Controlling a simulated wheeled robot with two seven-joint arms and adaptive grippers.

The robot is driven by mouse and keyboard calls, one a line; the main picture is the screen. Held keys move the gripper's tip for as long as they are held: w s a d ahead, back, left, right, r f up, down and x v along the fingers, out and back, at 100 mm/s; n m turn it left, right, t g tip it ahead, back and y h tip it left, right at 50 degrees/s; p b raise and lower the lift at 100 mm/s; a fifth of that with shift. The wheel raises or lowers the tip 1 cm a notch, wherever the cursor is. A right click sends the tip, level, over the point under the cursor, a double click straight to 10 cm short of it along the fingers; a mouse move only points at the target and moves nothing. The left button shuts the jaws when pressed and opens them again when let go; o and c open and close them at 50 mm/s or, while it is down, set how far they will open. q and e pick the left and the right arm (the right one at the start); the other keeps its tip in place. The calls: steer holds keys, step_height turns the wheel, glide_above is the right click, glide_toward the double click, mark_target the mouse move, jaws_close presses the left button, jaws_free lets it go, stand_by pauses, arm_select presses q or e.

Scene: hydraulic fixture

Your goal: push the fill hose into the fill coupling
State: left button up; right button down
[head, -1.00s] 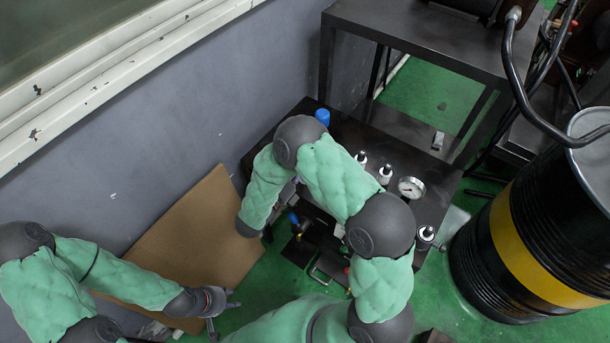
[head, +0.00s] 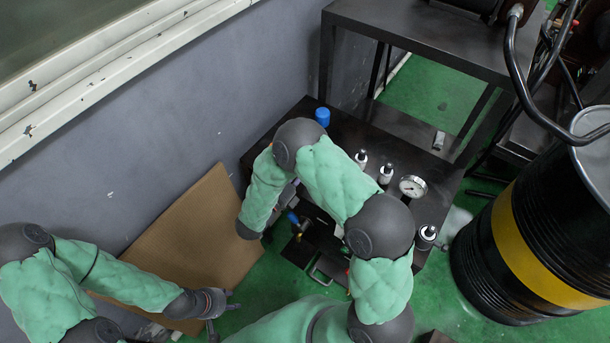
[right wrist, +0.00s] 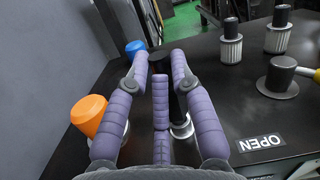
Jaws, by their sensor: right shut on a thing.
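In the right wrist view my right gripper (right wrist: 160,62) is shut on a black cylindrical piece, which looks like the end of the fill hose (right wrist: 181,106). The piece stands roughly upright between the purple fingers, which partly hide it. A silvery ring, apparently the fill coupling (right wrist: 182,129), shows at its lower end on the dark top. I cannot tell whether the hose end is seated in it or just above it. My left gripper (head: 222,312) is open and empty at the lower left, away from the fixture.
An orange cap (right wrist: 88,115) and a blue cap (right wrist: 135,48) stand close left of my right gripper. A drum (head: 530,240) stands at right.

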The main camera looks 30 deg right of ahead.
steer(key=shift+f+b, duration=0.4)
steer(key=shift+f, duration=0.2)
stand_by(0.6)
steer(key=c, duration=0.8)
jaws_free()
steer(key=shift+a, duration=0.1)
steer(key=shift+v, duration=5.95)
steer(key=shift+s, duration=0.15)
